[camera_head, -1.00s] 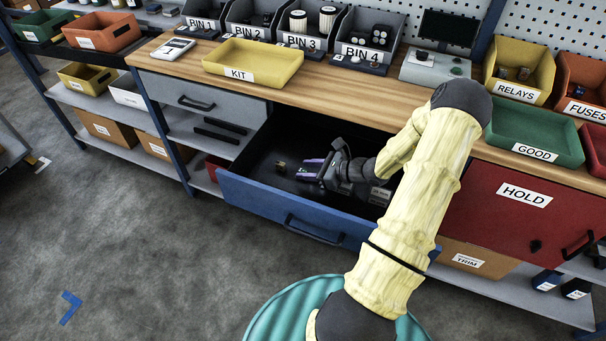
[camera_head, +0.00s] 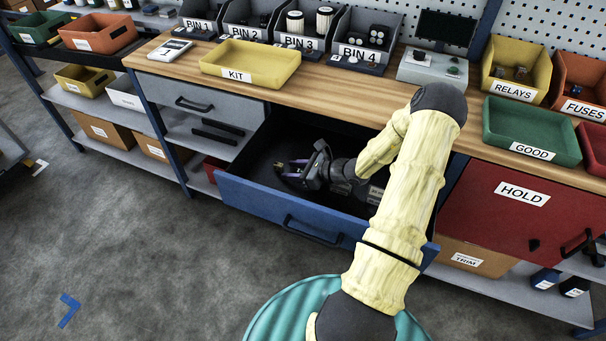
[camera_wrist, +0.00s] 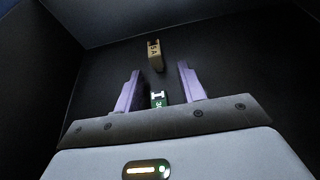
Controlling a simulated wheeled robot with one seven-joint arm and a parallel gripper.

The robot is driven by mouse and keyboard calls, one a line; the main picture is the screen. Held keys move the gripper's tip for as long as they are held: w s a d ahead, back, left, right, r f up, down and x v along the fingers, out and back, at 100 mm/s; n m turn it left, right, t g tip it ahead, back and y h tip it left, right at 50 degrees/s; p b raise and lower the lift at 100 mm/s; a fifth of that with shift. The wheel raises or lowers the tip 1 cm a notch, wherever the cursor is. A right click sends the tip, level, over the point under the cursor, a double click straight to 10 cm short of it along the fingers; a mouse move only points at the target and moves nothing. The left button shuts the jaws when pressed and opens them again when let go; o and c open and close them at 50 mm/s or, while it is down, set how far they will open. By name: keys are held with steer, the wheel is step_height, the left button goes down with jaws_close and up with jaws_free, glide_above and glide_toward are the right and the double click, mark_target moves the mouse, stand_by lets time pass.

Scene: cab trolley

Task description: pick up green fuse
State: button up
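My gripper (camera_head: 290,169) is inside the open blue-fronted drawer (camera_head: 285,208), its purple fingers pointing left. In the wrist view my gripper (camera_wrist: 159,74) has its two fingers spread apart. A small green fuse (camera_wrist: 158,103) with pale markings shows between the finger bases, close to the gripper body, which hides its lower part. Whether a finger touches it I cannot tell. A tan fuse-like piece (camera_wrist: 155,55) with dark lettering lies on the drawer floor just beyond the fingertips. In the head view the tan piece (camera_head: 279,166) is beside the fingertips; the green fuse cannot be made out.
The drawer's dark walls (camera_wrist: 48,75) stand around my gripper. The wooden worktop (camera_head: 335,84) is above and behind, with a yellow KIT tray (camera_head: 250,65) and a green GOOD tray (camera_head: 530,130). A red HOLD front (camera_head: 515,195) is to the right.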

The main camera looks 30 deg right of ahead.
steer(key=shift+a, duration=0.25)
steer(key=shift+d, duration=0.1)
jaws_close()
step_height(320, 180, up, 10)
steer(key=shift+p, duration=0.4)
stand_by(0.5)
